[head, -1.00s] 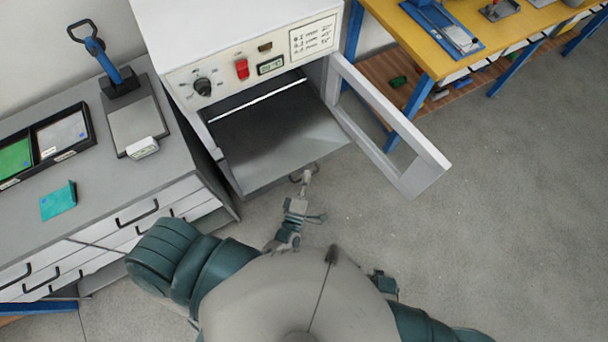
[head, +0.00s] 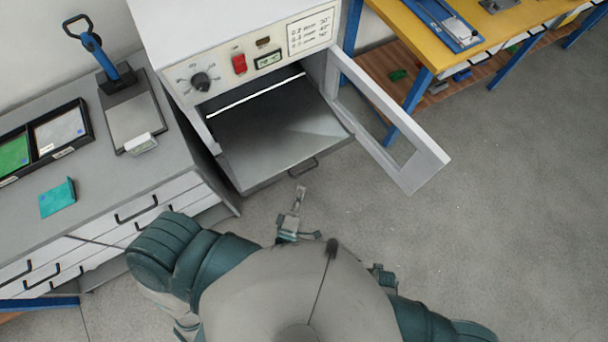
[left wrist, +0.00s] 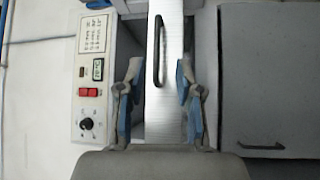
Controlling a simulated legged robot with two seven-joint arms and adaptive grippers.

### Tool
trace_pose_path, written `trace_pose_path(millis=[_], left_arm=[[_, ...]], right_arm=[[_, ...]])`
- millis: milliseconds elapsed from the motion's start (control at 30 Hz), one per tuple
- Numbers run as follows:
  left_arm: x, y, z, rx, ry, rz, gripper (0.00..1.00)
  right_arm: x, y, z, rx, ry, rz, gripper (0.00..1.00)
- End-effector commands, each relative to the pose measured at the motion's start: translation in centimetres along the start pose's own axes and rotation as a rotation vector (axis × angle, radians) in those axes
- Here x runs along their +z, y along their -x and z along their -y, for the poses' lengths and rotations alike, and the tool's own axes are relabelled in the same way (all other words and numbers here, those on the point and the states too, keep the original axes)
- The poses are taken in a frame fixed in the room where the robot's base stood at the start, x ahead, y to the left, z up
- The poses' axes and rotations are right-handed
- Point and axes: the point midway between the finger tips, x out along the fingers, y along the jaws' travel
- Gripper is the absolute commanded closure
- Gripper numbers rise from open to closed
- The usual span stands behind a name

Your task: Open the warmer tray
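The warmer (head: 240,30) is a white cabinet with its door (head: 400,135) swung open to the right. Its grey tray (head: 280,140) shows in the opening, its front edge forward near the mouth. A dark bar handle (head: 303,169) is on the tray front. My left gripper (head: 299,192) is just in front of and below the handle, apart from it. In the left wrist view the handle (left wrist: 158,50) stands ahead, between the lines of the two blue-padded fingers of my left gripper (left wrist: 160,85), which are spread and empty. My right gripper is not visible.
A grey bench (head: 105,180) with drawers stands at left, with trays, a teal piece (head: 57,198) and a blue-handled press (head: 105,60). A yellow-topped table (head: 425,45) is at upper right. The floor at right is clear; the open door juts over it.

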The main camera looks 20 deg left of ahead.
Motion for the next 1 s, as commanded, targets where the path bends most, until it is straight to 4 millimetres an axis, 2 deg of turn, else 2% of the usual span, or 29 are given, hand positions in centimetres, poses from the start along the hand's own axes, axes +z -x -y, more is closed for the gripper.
trace_pose_path(millis=[100,300,900,1000], left_arm=[[0.1,2.4,0.1,-0.004,0.000,0.002,0.65],[0.1,4.4,0.1,-0.003,0.001,0.000,0.65],[0.1,4.6,0.1,-0.002,0.000,0.001,0.65],[0.5,4.5,0.7,-0.022,-0.029,0.029,0.65]], right_arm=[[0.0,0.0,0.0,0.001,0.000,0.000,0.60],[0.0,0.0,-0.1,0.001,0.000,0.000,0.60],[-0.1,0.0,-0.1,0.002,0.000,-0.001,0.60],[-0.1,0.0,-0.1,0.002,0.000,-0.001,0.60]])
